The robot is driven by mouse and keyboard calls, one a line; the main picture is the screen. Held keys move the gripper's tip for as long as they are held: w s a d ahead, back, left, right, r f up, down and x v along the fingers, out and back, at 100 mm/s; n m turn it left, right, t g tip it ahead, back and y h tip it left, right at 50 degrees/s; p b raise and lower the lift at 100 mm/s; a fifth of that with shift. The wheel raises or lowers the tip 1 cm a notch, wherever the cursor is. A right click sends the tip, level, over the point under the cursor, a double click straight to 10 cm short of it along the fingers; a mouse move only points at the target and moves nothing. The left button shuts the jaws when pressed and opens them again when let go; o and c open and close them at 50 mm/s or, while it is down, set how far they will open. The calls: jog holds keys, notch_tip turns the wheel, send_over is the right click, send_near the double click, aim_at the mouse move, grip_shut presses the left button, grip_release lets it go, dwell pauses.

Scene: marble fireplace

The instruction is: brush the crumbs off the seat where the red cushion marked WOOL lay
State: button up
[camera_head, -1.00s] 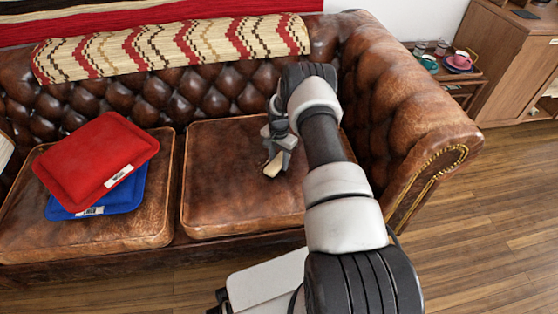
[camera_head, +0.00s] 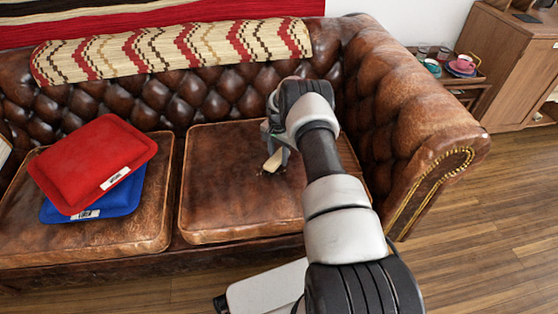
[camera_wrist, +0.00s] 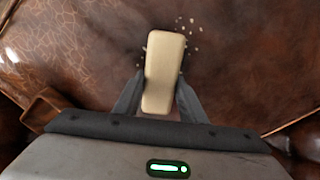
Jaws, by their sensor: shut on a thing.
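The red cushion (camera_head: 95,163) lies on top of a blue cushion (camera_head: 108,203) on the left seat; both carry white labels, too small to read surely. The right seat (camera_head: 222,190) is bare brown leather apart from crumbs. My gripper (camera_head: 270,150) is over this seat and shut on a pale, wood-coloured brush (camera_head: 273,161). In the wrist view the brush (camera_wrist: 165,72) sits between my two fingers (camera_wrist: 158,98), and its bristles are hidden. Pale crumbs (camera_wrist: 193,38) lie on the leather around its far end. I cannot tell whether the brush touches the seat.
A patterned throw (camera_head: 175,50) covers the sofa back. The tufted backrest (camera_head: 205,97) and right armrest (camera_head: 425,130) bound the seat. A small side table (camera_head: 470,85) with cups stands right of the sofa, beside a wooden cabinet (camera_head: 515,60).

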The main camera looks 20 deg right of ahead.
jog(key=shift+w+d+f, duration=0.1)
jog(key=shift+w+d, duration=0.1)
jog(key=shift+w, duration=0.75)
jog(key=shift+w+d+f, duration=0.1)
jog(key=shift+w+d, duration=0.1)
jog(key=shift+w, duration=0.75)
jog(key=shift+a, duration=0.1)
